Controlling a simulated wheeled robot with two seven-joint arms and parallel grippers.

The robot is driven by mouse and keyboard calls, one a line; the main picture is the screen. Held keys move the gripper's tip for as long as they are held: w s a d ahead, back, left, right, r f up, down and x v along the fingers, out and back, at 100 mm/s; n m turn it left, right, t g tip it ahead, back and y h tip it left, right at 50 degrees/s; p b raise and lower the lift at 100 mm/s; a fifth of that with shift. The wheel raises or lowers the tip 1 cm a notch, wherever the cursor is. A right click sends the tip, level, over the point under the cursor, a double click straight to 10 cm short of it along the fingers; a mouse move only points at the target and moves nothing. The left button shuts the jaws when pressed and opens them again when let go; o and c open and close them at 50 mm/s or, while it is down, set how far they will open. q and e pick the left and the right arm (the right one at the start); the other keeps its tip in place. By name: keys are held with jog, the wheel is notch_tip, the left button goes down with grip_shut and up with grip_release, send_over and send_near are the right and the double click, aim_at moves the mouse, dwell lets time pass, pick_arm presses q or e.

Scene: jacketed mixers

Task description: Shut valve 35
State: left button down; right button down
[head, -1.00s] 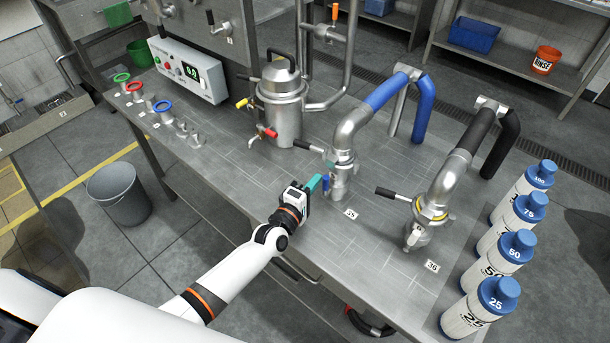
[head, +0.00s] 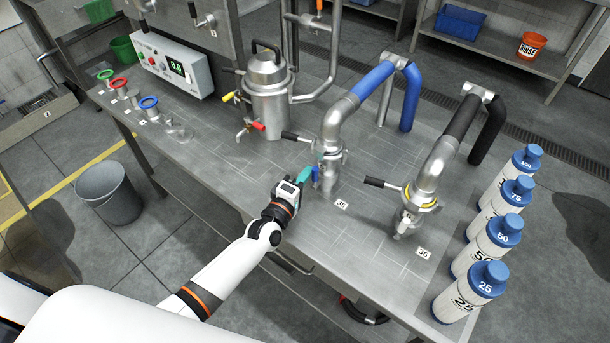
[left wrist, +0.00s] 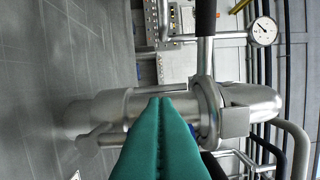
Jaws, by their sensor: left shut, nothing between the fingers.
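Valve 35 (head: 331,158) is a steel valve at the foot of the blue-sleeved pipe, behind the label 35 (head: 341,204). Its black lever handle (head: 292,136) sticks out to the left. In the left wrist view, which is turned sideways, the valve body (left wrist: 120,105) lies behind the fingers and the black handle (left wrist: 206,18) is at the top. My left gripper (head: 306,175), with teal fingers, is shut and empty at the left of the valve's lower body, below the handle. The fingers also show in the left wrist view (left wrist: 160,105). Whether they touch the valve I cannot tell. My right gripper is out of view.
Valve 36 (head: 421,187), with its own black handle (head: 378,183), stands to the right. Several blue-capped bottles (head: 472,288) line the right edge. A steel vessel (head: 269,95) and a control box (head: 175,65) stand behind left. Bare steel table (head: 215,150) lies left of the gripper.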

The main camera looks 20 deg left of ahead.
pick_arm(q)
jog(key=shift+d+m, duration=0.1)
jog(key=shift+m, duration=0.2)
jog(key=m, duration=0.1)
jog(key=d+m, duration=0.1)
jog(key=m, duration=0.1)
jog(key=shift+s+d+b, duration=0.3)
jog(key=shift+s+b, duration=0.05)
jog(key=shift+b, duration=0.05)
jog(key=d+m, duration=0.1)
jog(key=m, duration=0.2)
jog(key=d+f+m+h+b, duration=0.1)
jog(key=m, duration=0.2)
jog(key=s+d+m+b, duration=0.1)
jog(key=m, duration=0.2)
jog(key=shift+s+d+f+t+h, duration=0.15)
jog(key=shift+f+t+h, duration=0.1)
jog(key=shift+t+h, duration=0.15)
jog(key=m, duration=0.1)
jog(key=f+m+b, duration=0.1)
jog(key=m, duration=0.1)
jog(key=d+m, duration=0.1)
jog(key=shift+s+f+m+h+b, duration=0.1)
jog(key=shift+f+m+h+b, duration=0.05)
jog(key=shift+m+h+b, duration=0.2)
jog(key=shift+f, duration=0.2)
jog(key=shift+d+f, duration=0.1)
